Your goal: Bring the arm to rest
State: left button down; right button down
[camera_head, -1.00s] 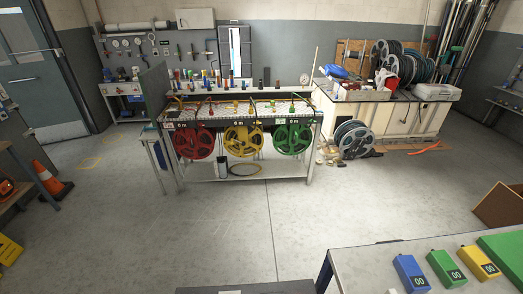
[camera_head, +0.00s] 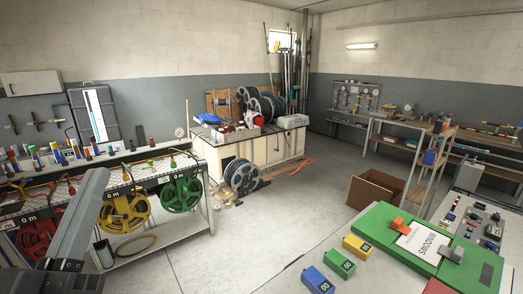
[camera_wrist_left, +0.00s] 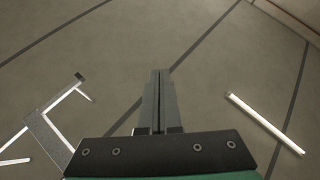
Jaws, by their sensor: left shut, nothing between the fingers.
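My left gripper (camera_head: 95,180) is at the lower left of the head view, in front of the reel bench. Its grey fingers point upward and lie together, with nothing between them. In the left wrist view the shut fingers (camera_wrist_left: 157,100) reach up from a dark bolted plate, against a grey surface with dark lines. They touch nothing there. My right gripper is in neither view.
The bench holds a red reel (camera_head: 36,238), a yellow reel (camera_head: 124,212) and a green reel (camera_head: 181,192). A table at the lower right bears a blue box (camera_head: 315,281), other boxes and a green panel (camera_head: 405,225). Open floor (camera_head: 260,225) lies between.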

pick_arm(q)
jog(key=s+d+r+m+t+h, duration=0.3)
jog(key=s+r+m+h, duration=0.1)
jog(key=s+r, duration=0.4)
notch_tip(320, 180, up, 19)
jog(key=w+p, duration=0.1)
jog(key=p, duration=1.9)
notch_tip(320, 180, down, 47)
jog(key=b, duration=4.7)
jog(key=shift+w+g+b, duration=0.15)
jog(key=shift+g+b, duration=0.15)
jog(key=shift+b, duration=0.05)
jog(key=shift+a, duration=0.15)
